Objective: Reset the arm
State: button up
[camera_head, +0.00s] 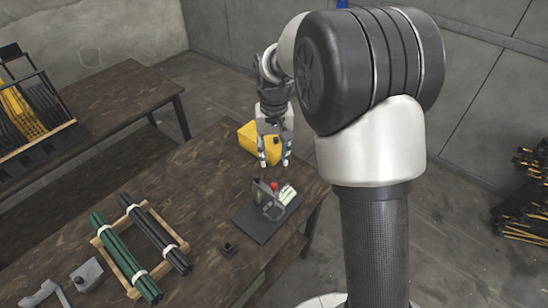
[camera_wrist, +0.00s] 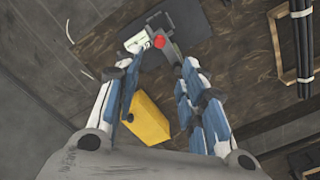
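My gripper (camera_head: 274,164) hangs pointing down above the wooden table in the head view, at the end of my raised arm. In the wrist view its two blue and white fingers (camera_wrist: 157,68) stand apart with nothing held between them. A small rivet press (camera_head: 268,194) with a red knob stands on a dark base plate on the table, below and in front of the gripper. The press also shows beyond the fingertips in the wrist view (camera_wrist: 162,28). A yellow box (camera_head: 249,140) is on the table behind the gripper, partly hidden by it.
A wooden rack (camera_head: 103,241) holds green and black rod bundles at left. A second table (camera_head: 115,95) bears a rack of rods (camera_head: 28,110). More rods stand at far right (camera_head: 528,208).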

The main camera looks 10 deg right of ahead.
dwell(0.4)
jog(key=s+r+t, duration=0.2)
jog(key=s+r, duration=1)
jog(key=s, duration=0.1)
jog(key=s+n+t, duration=0.1)
jog(key=s+t, duration=0.1)
jog(key=s, duration=1.3)
jog(key=shift+s+d+r+n+t, duration=0.2)
jog(key=shift+d+r+n+t, duration=0.1)
jog(key=shift+n, duration=0.1)
